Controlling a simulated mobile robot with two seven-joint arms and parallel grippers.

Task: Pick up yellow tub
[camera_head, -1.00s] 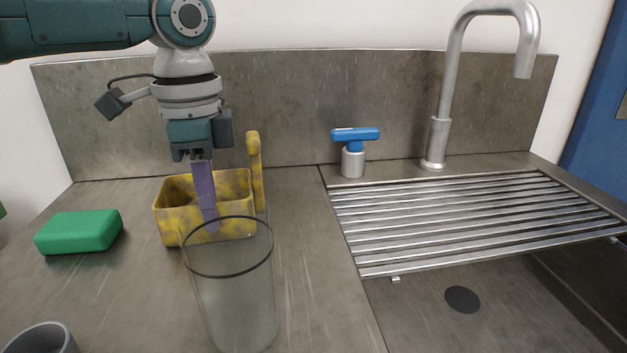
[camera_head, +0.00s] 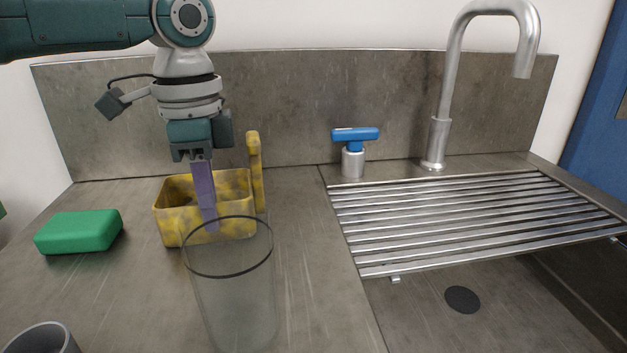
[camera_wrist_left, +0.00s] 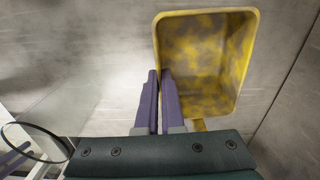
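The yellow, mottled tub (camera_head: 236,222) stands on the counter left of the sink, with an upright handle at its right side. In the wrist view the open tub (camera_wrist_left: 205,55) shows its hollow inside. My left gripper (camera_head: 209,228) points down at the tub's near wall. In the wrist view the purple fingers of my left gripper (camera_wrist_left: 159,78) are close together, one inside the tub and one outside, with the wall pinched between them. The tub appears to rest on the counter. My right gripper is out of view.
A clear glass (camera_head: 235,300) stands just in front of the tub, its rim overlapping it in view. A green sponge (camera_head: 78,231) lies to the left. A grey cup (camera_head: 42,340) is at the front left. The blue-handled tap (camera_head: 354,140), spout (camera_head: 445,90) and metal rack (camera_head: 450,222) are right.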

